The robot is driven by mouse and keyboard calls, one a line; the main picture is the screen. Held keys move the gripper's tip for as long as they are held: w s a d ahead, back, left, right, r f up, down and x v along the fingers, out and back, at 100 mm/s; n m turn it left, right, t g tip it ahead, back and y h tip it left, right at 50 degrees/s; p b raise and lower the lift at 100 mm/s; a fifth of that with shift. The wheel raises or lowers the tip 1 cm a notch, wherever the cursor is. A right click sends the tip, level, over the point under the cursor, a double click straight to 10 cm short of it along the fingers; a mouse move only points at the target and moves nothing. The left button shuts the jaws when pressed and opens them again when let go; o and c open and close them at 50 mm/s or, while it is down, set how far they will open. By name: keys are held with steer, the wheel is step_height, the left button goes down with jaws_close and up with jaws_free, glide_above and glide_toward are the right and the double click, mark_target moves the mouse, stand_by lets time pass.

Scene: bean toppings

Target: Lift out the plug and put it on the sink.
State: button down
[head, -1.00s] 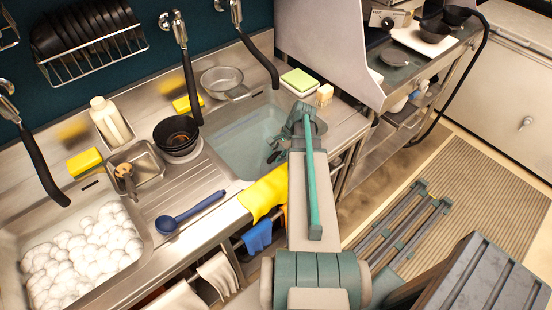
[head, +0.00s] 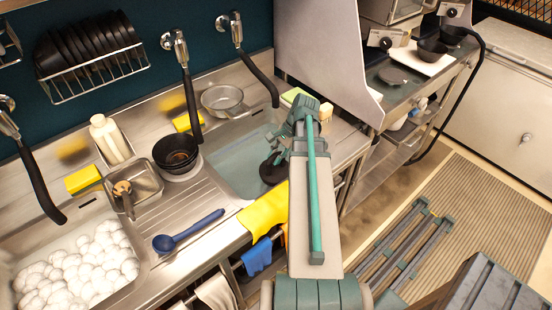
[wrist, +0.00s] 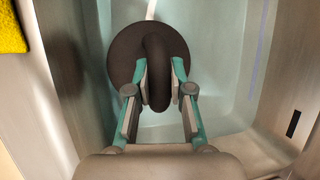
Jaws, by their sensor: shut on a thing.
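The plug is a dark round disc with a thick loop handle. It shows in the wrist view (wrist: 125,50) and partly in the head view (head: 270,172). My gripper (wrist: 160,75) is shut on its loop, with one finger on each side. In the head view my gripper (head: 281,156) and the plug are over the front part of the right sink basin (head: 232,157), which has pale bluish water in it. My arm hides part of the basin. The exact gap between plug and water is hard to tell.
A yellow cloth (head: 265,209) hangs over the sink's front edge beside my arm. A metal strainer (head: 222,100) stands behind the basin. Black bowls (head: 177,153) and a blue ladle (head: 187,232) are on the counter to the left. The left basin holds white foam (head: 80,265).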

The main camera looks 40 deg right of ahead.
steer(key=shift+r+p, duration=2.35)
steer(key=shift+r, duration=0.9)
step_height(320, 180, up, 4)
steer(key=p, duration=0.3)
steer(key=shift+f, duration=0.25)
steer(key=shift+r, duration=2.55)
